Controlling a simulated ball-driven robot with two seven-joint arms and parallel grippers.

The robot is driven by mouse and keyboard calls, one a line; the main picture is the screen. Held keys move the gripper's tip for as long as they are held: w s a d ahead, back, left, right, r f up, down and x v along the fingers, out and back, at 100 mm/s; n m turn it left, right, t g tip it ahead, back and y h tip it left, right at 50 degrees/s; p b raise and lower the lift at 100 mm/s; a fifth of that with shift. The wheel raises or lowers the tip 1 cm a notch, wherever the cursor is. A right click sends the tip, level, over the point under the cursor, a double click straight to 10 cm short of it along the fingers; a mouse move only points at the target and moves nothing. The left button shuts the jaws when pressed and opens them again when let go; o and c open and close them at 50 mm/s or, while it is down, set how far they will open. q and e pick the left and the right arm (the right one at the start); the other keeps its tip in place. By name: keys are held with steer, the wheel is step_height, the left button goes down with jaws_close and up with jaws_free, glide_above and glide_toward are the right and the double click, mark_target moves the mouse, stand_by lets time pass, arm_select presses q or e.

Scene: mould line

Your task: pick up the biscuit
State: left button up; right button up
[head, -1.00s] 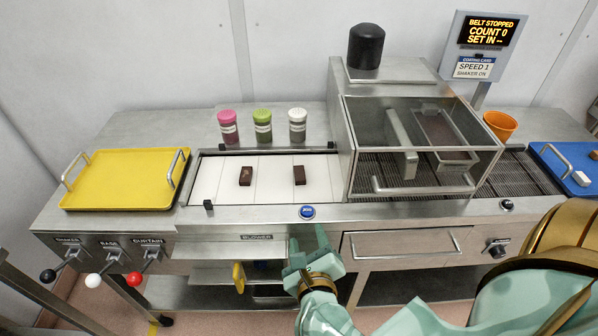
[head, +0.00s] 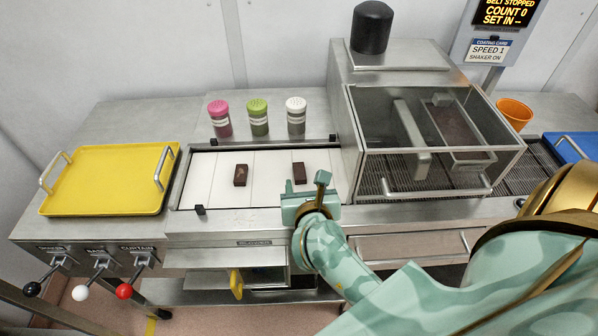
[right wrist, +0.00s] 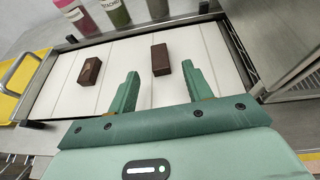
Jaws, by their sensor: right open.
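Two small dark brown blocks lie apart on the white belt (head: 215,185). The left block (head: 240,176) has a lighter mark on top; it also shows in the right wrist view (right wrist: 90,72). The right block (head: 299,173) is plain on top and also shows in the right wrist view (right wrist: 160,58). I cannot tell for sure which one is the biscuit. My right gripper (head: 307,192) is open and empty at the belt's front edge, just in front of the right block. In the right wrist view its fingers (right wrist: 160,76) point at that block, which lies just beyond the tips. My left gripper is not in view.
A yellow tray (head: 110,150) stands left of the belt. Pink, green and white shakers (head: 257,118) stand behind it. A clear-walled coating machine (head: 420,130) stands close on the right. An orange cup (head: 514,112) and a blue tray (head: 575,148) are farther right.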

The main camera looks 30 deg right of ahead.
mark_target(299, 167)
steer(key=b+x, duration=0.1)
steer(key=x, duration=0.8)
steer(key=shift+a, duration=0.1)
steer(key=shift+s, duration=0.1)
steer(key=c, duration=1)
